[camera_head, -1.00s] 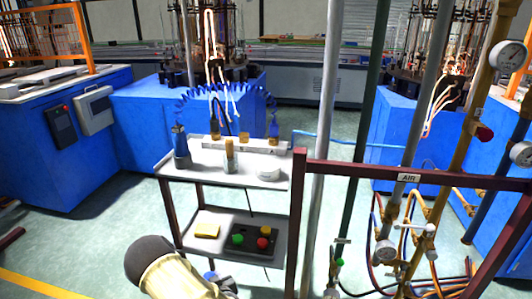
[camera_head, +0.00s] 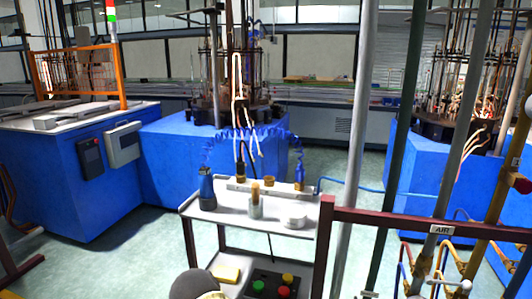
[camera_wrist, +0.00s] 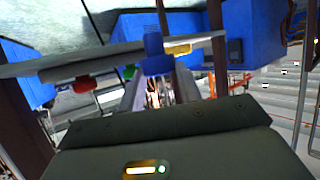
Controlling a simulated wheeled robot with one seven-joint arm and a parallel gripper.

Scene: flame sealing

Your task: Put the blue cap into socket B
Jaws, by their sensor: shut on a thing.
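The blue cap (camera_wrist: 154,62) is in the wrist view, held between the fingertips of my gripper (camera_wrist: 157,74), which is shut on it. It is in the air close to the lower shelf of the cart. In the head view my gripper and the blue cap are below the picture's edge. A pale rack strip (camera_head: 254,188) lies along the back of the cart's top shelf, with a dark bottle, an amber piece and a blue-topped item at it. I cannot read which socket is B.
The cart's top shelf (camera_head: 228,215) also holds a blue bottle (camera_head: 207,190), a beaker (camera_head: 256,208) and a white dish (camera_head: 294,217). A dark red frame (camera_head: 400,222) and pipes stand right.

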